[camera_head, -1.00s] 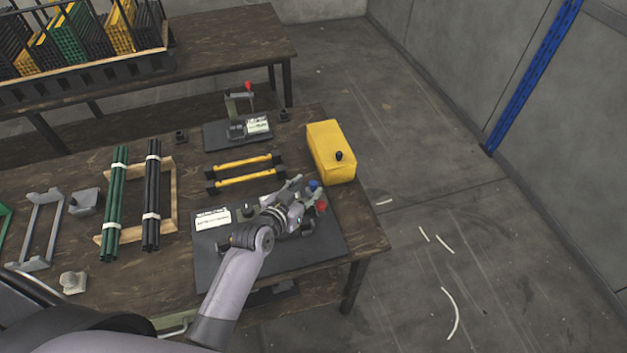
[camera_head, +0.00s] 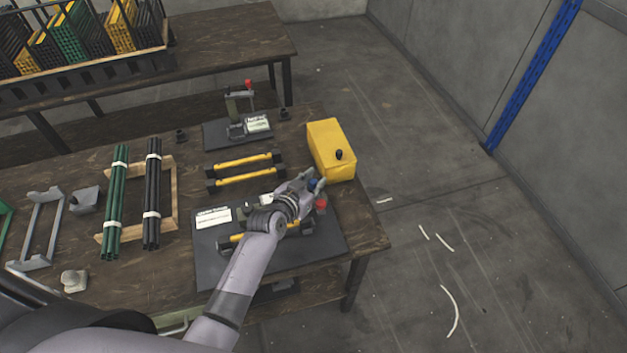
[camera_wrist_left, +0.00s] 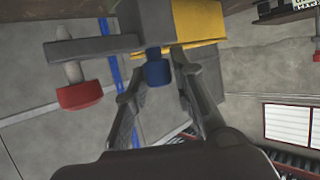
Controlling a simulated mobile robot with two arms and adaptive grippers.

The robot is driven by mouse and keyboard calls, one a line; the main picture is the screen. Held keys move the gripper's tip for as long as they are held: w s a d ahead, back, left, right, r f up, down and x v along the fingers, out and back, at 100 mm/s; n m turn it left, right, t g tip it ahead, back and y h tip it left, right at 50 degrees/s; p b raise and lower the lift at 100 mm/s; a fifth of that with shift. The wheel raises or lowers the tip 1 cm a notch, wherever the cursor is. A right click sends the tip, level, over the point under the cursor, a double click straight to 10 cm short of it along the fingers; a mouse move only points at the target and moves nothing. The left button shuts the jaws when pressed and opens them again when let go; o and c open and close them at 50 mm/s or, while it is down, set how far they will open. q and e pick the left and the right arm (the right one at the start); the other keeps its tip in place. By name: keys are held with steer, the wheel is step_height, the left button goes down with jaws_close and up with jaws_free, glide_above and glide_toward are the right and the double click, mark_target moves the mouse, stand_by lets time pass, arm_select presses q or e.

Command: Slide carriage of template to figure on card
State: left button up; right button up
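My left gripper (camera_head: 316,186) is over the right end of the near press on its dark base plate (camera_head: 318,250). A blue knob (camera_wrist_left: 158,72) sits between its two fingertips in the left wrist view, with the fingers spread and no clear grip on it. A red knob (camera_wrist_left: 80,95) on a grey bar (camera_wrist_left: 92,48) is to the left there; it also shows in the head view (camera_head: 321,205). A white card (camera_head: 213,218) lies at the base plate's left; its figure is too small to read. My arm hides much of the press, and I cannot make out the template's carriage. My right gripper is not in view.
A yellow box (camera_head: 331,150) with a black knob stands just behind my left gripper. Yellow bars (camera_head: 245,172) lie behind the base plate. A second press (camera_head: 238,105) stands farther back. Green tubes (camera_head: 115,205) and black tubes (camera_head: 152,200) lie on the left.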

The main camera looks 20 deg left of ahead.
arm_select(q)
jaws_close()
stand_by(0.4)
steer(key=s+a, duration=0.1)
steer(key=a, duration=0.1)
steer(key=s+a, duration=0.1)
steer(key=a, duration=0.1)
steer(key=s+a, duration=0.2)
steer(key=shift+p, duration=0.35)
steer(key=shift+o, duration=2.3)
jaws_free()
